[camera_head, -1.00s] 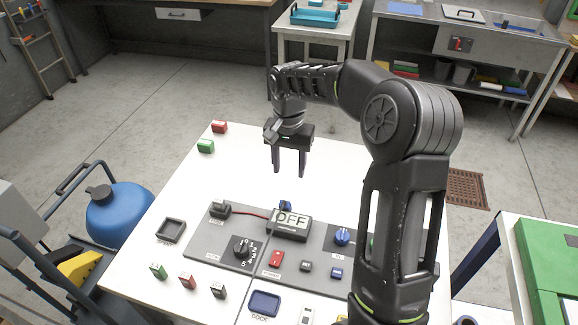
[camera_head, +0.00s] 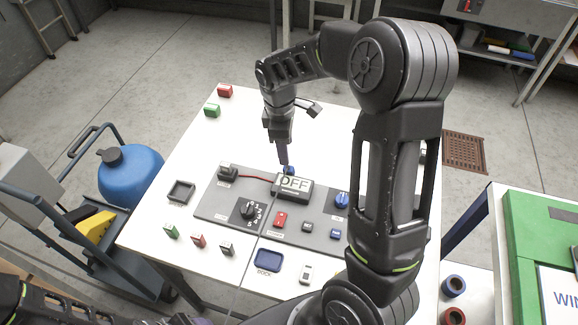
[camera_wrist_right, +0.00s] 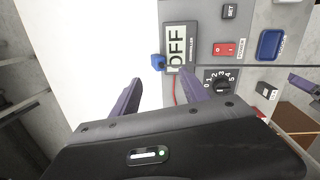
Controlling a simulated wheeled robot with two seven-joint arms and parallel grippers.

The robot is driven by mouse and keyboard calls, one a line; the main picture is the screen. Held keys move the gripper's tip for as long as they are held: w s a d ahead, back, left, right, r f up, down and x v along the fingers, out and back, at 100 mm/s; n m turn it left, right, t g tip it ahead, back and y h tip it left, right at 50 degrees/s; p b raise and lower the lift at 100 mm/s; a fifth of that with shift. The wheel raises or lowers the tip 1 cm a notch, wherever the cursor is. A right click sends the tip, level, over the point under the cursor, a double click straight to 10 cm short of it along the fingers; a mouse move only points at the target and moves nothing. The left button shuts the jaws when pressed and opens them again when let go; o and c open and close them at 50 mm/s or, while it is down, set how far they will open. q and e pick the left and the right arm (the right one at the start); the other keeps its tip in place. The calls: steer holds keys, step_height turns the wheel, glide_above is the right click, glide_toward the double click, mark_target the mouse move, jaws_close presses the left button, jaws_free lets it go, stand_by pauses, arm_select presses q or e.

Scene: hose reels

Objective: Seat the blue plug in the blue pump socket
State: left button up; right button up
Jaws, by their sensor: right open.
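A small blue block (camera_head: 289,170) stands at the back edge of the controller reading OFF (camera_head: 293,186). It also shows in the right wrist view (camera_wrist_right: 158,62), against the display's edge. I cannot tell whether it is the blue plug or the blue pump socket. My right gripper (camera_head: 283,162) points down close behind this block. In the right wrist view its fingers (camera_wrist_right: 160,82) are apart and empty, with the block just beyond the gap between their tips. Touch cannot be told. A blue knob (camera_head: 342,200) sits on the panel to the right. My left gripper is not visible.
A red cable (camera_head: 257,179) joins the controller to a dark block (camera_head: 228,172). The grey panel (camera_head: 211,205) also bears a dial (camera_head: 248,210) and a red switch (camera_head: 281,219). A blue dock tray (camera_head: 268,261) lies in front. The white tabletop behind the panel is mostly clear.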

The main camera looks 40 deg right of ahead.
mark_target(289, 171)
steer(key=n, duration=0.2)
steer(key=f+n, duration=0.1)
steer(key=n, duration=0.3)
steer(key=shift+s+d+f+n, duration=0.15)
steer(key=shift+s+d+n, duration=0.1)
steer(key=shift+s+n, duration=0.15)
steer(key=n, duration=0.3)
steer(key=shift+d+f, duration=0.1)
steer(key=shift+f, duration=0.15)
steer(key=n, duration=0.2)
steer(key=shift+w+f+n+t, duration=0.1)
steer(key=shift+w+n+t, duration=0.05)
steer(key=shift+n+t, duration=0.15)
steer(key=n, duration=0.3)
steer(key=shift+w+n, duration=0.3)
steer(key=shift+n, duration=0.1)
steer(key=shift+w+d+f+b, duration=0.1)
steer(key=shift+f+b, duration=0.8)
steer(key=shift+f, duration=0.35)
